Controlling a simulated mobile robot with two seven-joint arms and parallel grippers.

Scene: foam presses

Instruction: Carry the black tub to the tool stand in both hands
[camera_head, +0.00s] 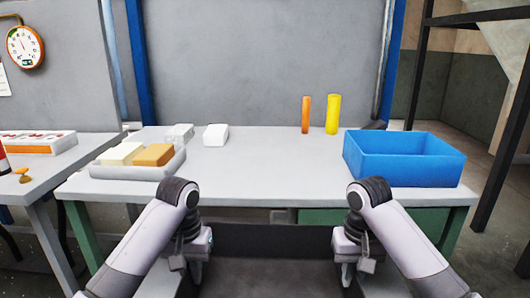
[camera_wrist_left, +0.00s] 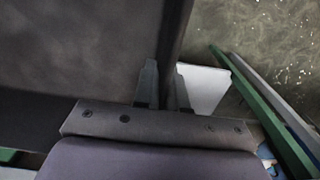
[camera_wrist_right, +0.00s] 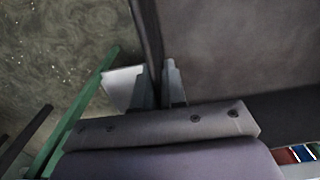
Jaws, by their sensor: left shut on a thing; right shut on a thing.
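The black tub (camera_head: 268,270) is dark and wide, in front of the grey table at the bottom middle of the head view. My left gripper (camera_head: 197,272) is shut on its left wall, and my right gripper (camera_head: 347,275) is shut on its right wall. In the left wrist view the tub (camera_wrist_left: 80,50) fills the left side, with its wall between the fingers (camera_wrist_left: 163,88). In the right wrist view the tub (camera_wrist_right: 230,50) fills the right side, with its wall between the fingers (camera_wrist_right: 160,88). The tub's lower part is out of view. I cannot make out which thing is the tool stand.
The grey table (camera_head: 262,165) stands just beyond the tub. On it are a blue bin (camera_head: 405,170) at right, an orange cylinder (camera_head: 305,115), a yellow cylinder (camera_head: 333,114), a white block (camera_head: 216,135) and a pale tray (camera_head: 135,172) with foam blocks. Another table (camera_head: 60,170) is at left.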

